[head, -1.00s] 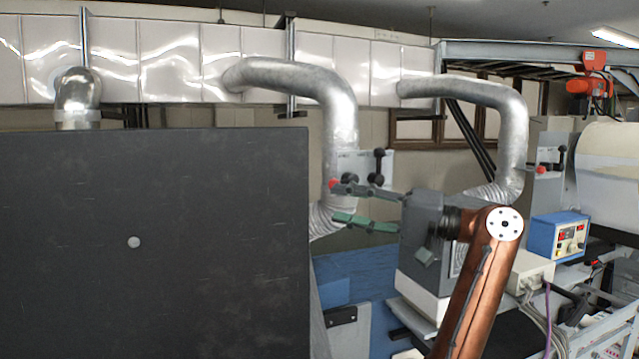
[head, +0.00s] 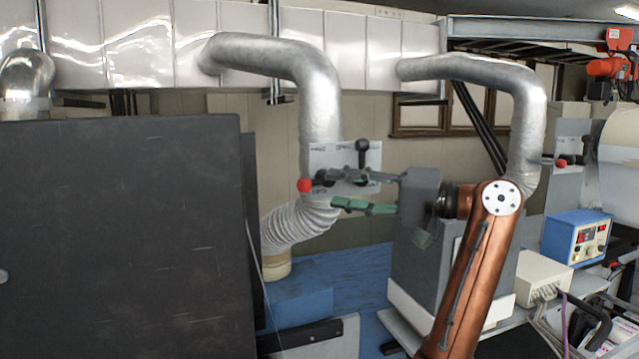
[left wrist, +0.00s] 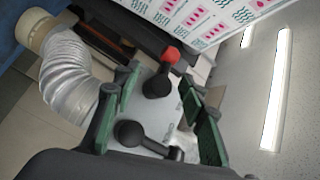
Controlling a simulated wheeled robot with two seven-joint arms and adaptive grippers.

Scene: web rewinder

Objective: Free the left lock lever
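A pale plate (head: 345,158) carries two lock levers. The left lever's red knob (head: 305,186) is at the plate's lower left; the other lever's black knob (head: 362,147) stands up at the upper right. My left gripper (head: 338,192), with green pads, is open in front of the plate's lower part. Its upper finger hides part of the levers in the head view. In the left wrist view, the red-knobbed lever (left wrist: 160,80) and the black lever (left wrist: 148,140) both show between the spread fingers (left wrist: 160,95). Nothing is gripped. My right gripper is not in view.
A large dark panel (head: 120,240) fills the left of the head view. A ribbed silver duct (head: 300,225) passes close by the plate. A blue control box (head: 575,238) and a white box (head: 543,275) stand at the right.

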